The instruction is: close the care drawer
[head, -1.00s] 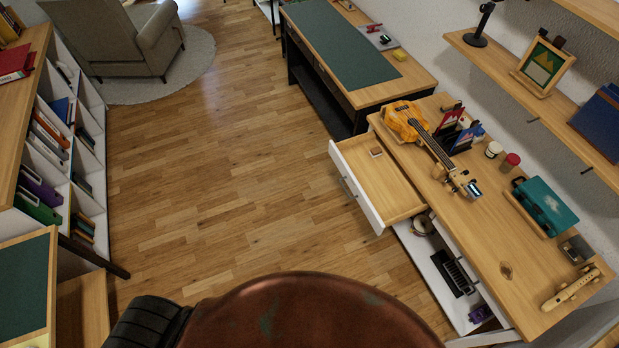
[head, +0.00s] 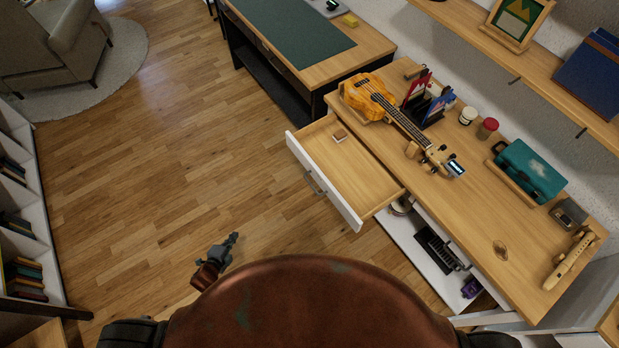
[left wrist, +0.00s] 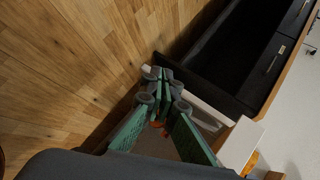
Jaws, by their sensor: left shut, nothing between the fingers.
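The care drawer (head: 343,172) stands pulled out from the left side of the wooden table. It has a white front with a grey bar handle (head: 315,183), and a small brown block (head: 340,136) lies inside. My left gripper (head: 234,239) is low over the floor, left of the drawer and apart from its front. In the left wrist view its fingers (left wrist: 163,76) are shut with nothing between them. White panel edges show beyond them there, but I cannot tell whether one is the drawer front. My right gripper is not in view.
A low white shelf (head: 422,246) sits beneath. A green-topped desk (head: 293,38) stands behind. The floor (head: 190,140) left of the drawer is clear.

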